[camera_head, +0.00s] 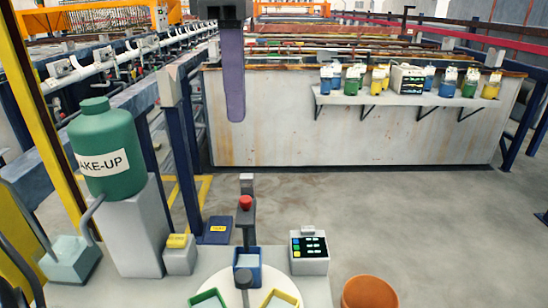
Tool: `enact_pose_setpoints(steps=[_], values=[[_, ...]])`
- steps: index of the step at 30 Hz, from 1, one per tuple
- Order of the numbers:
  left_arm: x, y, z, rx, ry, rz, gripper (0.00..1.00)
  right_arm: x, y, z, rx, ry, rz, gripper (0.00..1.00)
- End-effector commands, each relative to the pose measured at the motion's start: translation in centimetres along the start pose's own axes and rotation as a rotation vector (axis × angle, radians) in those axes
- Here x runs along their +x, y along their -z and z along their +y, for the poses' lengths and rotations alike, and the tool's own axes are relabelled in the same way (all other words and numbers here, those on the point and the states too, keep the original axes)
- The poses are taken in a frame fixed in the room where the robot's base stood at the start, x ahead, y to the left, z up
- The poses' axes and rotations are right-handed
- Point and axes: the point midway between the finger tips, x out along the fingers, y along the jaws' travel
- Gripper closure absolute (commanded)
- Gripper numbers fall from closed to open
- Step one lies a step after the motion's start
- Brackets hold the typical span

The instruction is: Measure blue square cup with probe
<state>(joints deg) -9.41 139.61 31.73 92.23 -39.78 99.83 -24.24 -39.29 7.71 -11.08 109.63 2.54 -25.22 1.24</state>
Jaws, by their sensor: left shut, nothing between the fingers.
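A blue square cup (257,277) stands on a white round plate (228,281) at the bottom centre. A green square cup (196,301) and a yellow square cup (293,300) stand in front of it, cut off by the picture's bottom edge. My right gripper is not in view.
A meter (309,251) with a coloured display stands right of the cups. A yellow-topped box (179,258) and green MAKE-UP tank (108,150) stand left. An orange bucket (369,293) is at bottom right. A wall shelf (390,99) holds several coloured containers. The right floor is clear.

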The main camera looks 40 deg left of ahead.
Motion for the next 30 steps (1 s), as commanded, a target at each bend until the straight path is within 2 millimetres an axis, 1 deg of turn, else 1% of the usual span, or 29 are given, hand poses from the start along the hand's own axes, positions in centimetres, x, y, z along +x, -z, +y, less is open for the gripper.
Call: enact_pose_setpoints(steps=[2, 5, 8, 15, 21, 25, 30], values=[[0.2, 0.0, 0.0, 0.001, 0.001, -0.001, 1.00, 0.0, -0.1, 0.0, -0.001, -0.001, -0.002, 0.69], [1.1, 0.0, 0.0, 0.002, 0.002, -0.001, 1.00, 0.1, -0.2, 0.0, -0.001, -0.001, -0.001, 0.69], [2.8, 0.0, -0.1, 0.002, 0.003, -0.001, 1.00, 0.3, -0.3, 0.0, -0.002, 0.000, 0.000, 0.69], [7.9, 0.0, -0.1, 0.004, 0.004, -0.002, 1.00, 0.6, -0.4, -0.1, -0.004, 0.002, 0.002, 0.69], [11.6, 0.0, -0.1, 0.002, 0.003, -0.002, 1.00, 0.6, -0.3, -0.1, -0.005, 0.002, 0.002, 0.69], [13.1, 0.0, 0.0, 0.001, 0.001, -0.003, 1.00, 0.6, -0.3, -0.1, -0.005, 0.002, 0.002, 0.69], [13.9, -0.1, 0.0, 0.000, 0.000, -0.003, 1.00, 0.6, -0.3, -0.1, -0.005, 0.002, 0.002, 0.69]])
